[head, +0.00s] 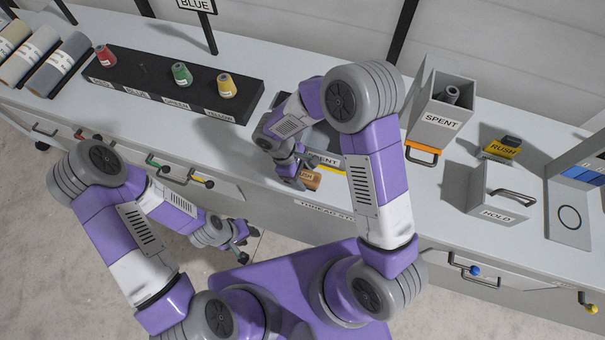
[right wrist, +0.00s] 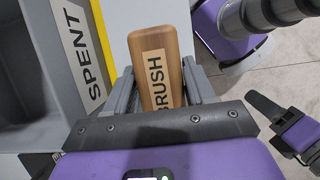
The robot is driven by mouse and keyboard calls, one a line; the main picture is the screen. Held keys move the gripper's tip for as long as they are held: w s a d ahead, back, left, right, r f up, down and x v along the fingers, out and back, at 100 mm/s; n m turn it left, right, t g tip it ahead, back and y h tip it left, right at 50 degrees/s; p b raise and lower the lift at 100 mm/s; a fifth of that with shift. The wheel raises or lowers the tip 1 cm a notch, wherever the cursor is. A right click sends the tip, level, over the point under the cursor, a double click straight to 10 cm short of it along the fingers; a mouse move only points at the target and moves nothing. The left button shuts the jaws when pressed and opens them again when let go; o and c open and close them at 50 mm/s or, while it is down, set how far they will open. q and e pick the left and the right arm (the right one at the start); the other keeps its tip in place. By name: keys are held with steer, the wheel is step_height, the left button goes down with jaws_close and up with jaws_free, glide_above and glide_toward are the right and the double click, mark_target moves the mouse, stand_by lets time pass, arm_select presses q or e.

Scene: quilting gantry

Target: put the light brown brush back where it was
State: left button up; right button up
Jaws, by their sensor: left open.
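The light brown brush (right wrist: 157,72), with a label reading BRUSH, is between the two fingers of my right gripper (right wrist: 162,88) in the right wrist view. The fingers appear to press on its sides. In the head view the brush (head: 312,181) is partly hidden by my right gripper (head: 296,178), near the counter's front edge and beside a SPENT-labelled bin with a yellow rim (head: 327,160). My left gripper (head: 240,250) is open and empty, low in front of the counter. I cannot tell whether the brush touches the counter.
A black rack (head: 150,80) holds red, green and yellow spools. A grey SPENT box (head: 440,105) with an orange handle stands at the right. Beyond it are a yellow RUSH item (head: 501,150) and a HOLD box (head: 490,195). Drawers with coloured knobs line the counter front.

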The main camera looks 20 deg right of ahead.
steer(key=o, duration=0.4)
steer(key=shift+r, duration=0.2)
steer(key=p+v, duration=0.1)
steer(key=v, duration=1.1)
steer(key=shift+f, duration=0.1)
